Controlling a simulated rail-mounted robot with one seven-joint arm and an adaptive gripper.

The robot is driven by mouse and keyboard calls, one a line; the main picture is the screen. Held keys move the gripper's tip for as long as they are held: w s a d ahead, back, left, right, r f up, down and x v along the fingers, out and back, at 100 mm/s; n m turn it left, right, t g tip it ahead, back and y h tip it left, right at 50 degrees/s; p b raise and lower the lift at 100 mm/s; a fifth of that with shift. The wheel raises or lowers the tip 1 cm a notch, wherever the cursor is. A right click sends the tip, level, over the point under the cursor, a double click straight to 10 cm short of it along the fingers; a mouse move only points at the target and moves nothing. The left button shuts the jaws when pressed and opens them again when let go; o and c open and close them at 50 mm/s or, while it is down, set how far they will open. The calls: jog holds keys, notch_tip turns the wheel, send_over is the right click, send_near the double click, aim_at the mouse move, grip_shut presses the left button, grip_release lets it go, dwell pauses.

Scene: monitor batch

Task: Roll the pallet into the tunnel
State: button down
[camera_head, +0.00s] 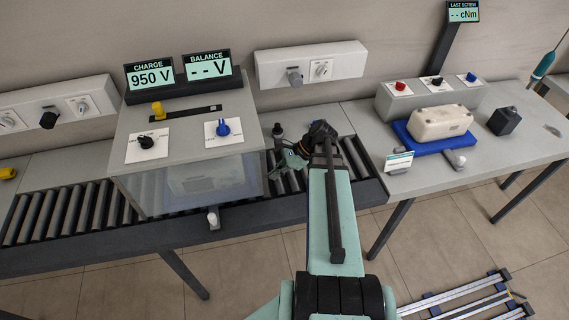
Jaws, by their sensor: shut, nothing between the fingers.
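The tunnel (190,140) is a grey box with a see-through front panel, standing over the roller conveyor at left. A pale, boxy shape (205,178) shows faintly behind that panel; I cannot tell whether a pallet is under it. A blue pallet (452,150) with a cream-coloured unit (440,122) on it lies on the right bench. My gripper (277,165) is shut with nothing held, low over the rollers beside the tunnel's right side. My arm partly hides it, and I cannot tell whether it touches anything.
The roller conveyor (60,212) runs out both sides of the tunnel. Charge and balance displays (178,74) and knobs stand on the tunnel top. A button box (388,105) and a black block (504,121) are on the right bench. A small dark upright object (278,132) stands behind my gripper.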

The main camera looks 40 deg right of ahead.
jog(key=shift+w+a+p, duration=0.25)
jog(key=shift+a, duration=0.4)
jog(key=shift+w+a+p, duration=0.2)
jog(key=shift+a+p, duration=0.05)
jog(key=shift+a, duration=0.35)
jog(key=shift+w+a, duration=0.35)
jog(key=shift+a, duration=0.3)
